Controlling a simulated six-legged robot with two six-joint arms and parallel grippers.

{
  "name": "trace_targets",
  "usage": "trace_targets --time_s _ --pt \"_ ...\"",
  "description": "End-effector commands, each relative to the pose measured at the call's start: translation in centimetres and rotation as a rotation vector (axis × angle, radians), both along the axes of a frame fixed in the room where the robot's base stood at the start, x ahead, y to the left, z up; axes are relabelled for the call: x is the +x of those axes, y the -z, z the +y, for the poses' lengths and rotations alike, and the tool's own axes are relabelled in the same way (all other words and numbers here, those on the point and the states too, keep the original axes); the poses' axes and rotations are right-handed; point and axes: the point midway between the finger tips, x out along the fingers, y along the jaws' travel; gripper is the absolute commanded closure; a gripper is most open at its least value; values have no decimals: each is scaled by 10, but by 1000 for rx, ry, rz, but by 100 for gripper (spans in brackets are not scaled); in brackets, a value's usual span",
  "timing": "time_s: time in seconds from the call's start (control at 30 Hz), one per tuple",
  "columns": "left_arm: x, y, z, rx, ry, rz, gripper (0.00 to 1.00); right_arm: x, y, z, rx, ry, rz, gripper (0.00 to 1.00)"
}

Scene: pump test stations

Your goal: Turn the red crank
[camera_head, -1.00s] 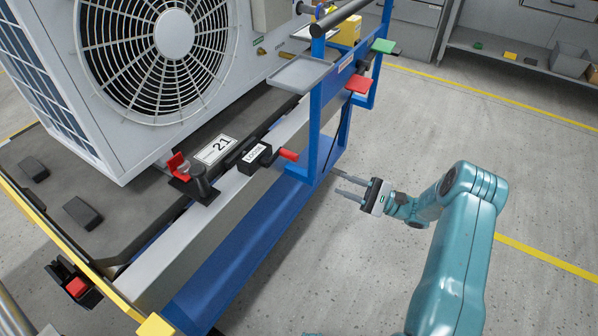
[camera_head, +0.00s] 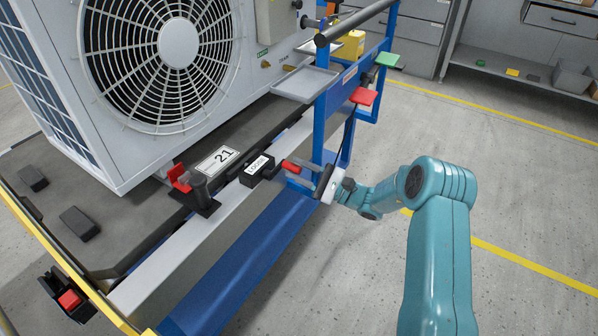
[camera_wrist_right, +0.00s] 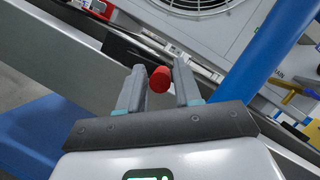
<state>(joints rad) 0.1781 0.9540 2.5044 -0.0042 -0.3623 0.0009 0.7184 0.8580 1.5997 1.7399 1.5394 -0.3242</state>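The red crank (camera_head: 290,167) is a short red handle on the right side of a small black box with a white label (camera_head: 257,165), fixed to the grey rail of the cart. My right gripper (camera_head: 295,174) is at the handle, its fingers pointing left toward the box. In the right wrist view the round red end of the crank (camera_wrist_right: 160,79) shows between the two grey fingers (camera_wrist_right: 159,70), with gaps beside it. The fingers are open and not closed on it. My left gripper is in neither view.
A large fan unit (camera_head: 170,70) sits on the cart. A red-and-black clamp (camera_head: 190,185) is left of the box. The floor at right is clear.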

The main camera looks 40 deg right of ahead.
Motion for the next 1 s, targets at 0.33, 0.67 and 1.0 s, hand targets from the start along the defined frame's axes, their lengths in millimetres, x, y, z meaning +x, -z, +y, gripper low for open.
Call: trace_targets --time_s 0.33,0.67,1.0 --pt "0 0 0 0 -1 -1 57 2 -1 1 0 0 0 83" --pt "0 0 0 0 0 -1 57 1 0 1 12 -1 6 100" --pt "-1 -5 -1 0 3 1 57 1 9 2 170 -1 72 100"
